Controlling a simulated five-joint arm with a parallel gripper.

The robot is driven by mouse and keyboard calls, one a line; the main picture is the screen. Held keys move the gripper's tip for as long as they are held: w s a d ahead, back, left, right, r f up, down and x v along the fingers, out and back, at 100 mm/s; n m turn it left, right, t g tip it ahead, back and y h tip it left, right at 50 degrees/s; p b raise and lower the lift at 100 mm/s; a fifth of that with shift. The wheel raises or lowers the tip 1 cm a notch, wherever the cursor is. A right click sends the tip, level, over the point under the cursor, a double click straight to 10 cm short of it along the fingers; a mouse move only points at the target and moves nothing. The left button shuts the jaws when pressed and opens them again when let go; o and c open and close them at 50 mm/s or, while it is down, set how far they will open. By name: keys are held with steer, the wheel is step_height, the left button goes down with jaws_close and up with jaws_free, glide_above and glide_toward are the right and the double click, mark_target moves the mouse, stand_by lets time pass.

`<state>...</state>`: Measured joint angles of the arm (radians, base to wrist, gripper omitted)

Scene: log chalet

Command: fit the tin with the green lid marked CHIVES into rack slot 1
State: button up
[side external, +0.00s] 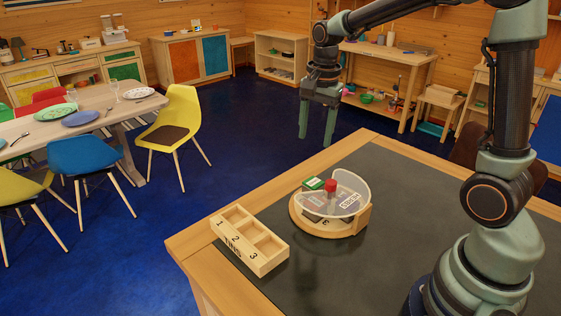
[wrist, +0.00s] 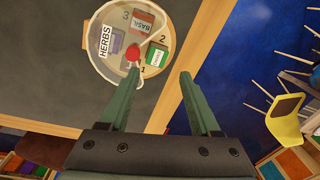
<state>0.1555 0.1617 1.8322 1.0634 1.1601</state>
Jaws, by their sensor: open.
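The tin with the green lid (side external: 313,183) sits on the round wooden turntable (side external: 337,232), at its far left edge. In the wrist view the green lid (wrist: 155,58) shows beside number 2; its lettering is too small to read surely. The turntable has a red knob (side external: 330,187) and a clear part cover marked HERBS (side external: 353,202).
A tin marked BASIL (wrist: 142,23) and a purple-topped tin (wrist: 117,43) also sit on the turntable. The dark worktop (side external: 400,190) has a wooden edge and is clear around the rack and turntable. Chairs and a dining table stand well away.

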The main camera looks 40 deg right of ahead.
mark_target(311, 183)
steer(key=f+m, duration=0.1)
steer(key=f, duration=0.4)
steer(key=w+d+f+m, duration=0.1)
steer(key=f, duration=0.4)
steer(key=f+m+g, duration=0.1)
steer(key=f, duration=0.4)
steer(key=shift+w+d+f, duration=0.15)
steer(key=shift+w+d, duration=0.2)
steer(key=shift+d, duration=0.05)
jaws_close()
